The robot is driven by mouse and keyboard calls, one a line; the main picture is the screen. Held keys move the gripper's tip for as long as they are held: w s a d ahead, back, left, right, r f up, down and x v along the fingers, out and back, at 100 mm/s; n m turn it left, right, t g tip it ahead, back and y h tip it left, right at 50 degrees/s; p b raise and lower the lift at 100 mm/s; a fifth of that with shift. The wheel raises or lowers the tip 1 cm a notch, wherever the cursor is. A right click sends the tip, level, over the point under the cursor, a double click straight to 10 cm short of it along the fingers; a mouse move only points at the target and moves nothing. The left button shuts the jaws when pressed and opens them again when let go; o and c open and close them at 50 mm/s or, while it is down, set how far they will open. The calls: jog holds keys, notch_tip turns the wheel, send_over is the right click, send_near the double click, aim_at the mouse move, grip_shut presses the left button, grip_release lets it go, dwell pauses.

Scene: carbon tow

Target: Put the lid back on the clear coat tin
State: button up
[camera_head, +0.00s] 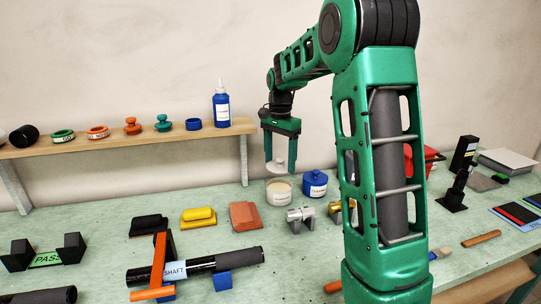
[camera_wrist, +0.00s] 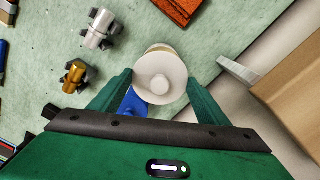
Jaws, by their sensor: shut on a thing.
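My gripper (camera_head: 281,168) points down and is shut on a white round lid (camera_head: 280,163) with a small knob. In the wrist view the lid (camera_wrist: 160,85) sits between the two green fingers. A cream tin (camera_head: 279,191) with a white label stands open-topped on the bench just below the gripper. The lid is above the tin and looks apart from it. In the wrist view the lid hides most of the tin; only a rim (camera_wrist: 160,47) shows past it. The label is too small to read.
A blue lidded tin (camera_head: 315,184) stands close on the right of the cream tin. Metal fittings (camera_head: 300,215) lie in front. An orange block (camera_head: 245,215) and a yellow block (camera_head: 198,218) lie to the left. A wooden shelf (camera_head: 120,139) with a blue bottle (camera_head: 221,106) is behind left.

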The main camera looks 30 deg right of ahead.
jog(key=shift+w+d+f, duration=0.15)
jog(key=shift+w+f, duration=0.05)
jog(key=shift+f, duration=3)
jog(key=shift+s+f, duration=0.15)
dwell(0.4)
jog(key=o, duration=1.3)
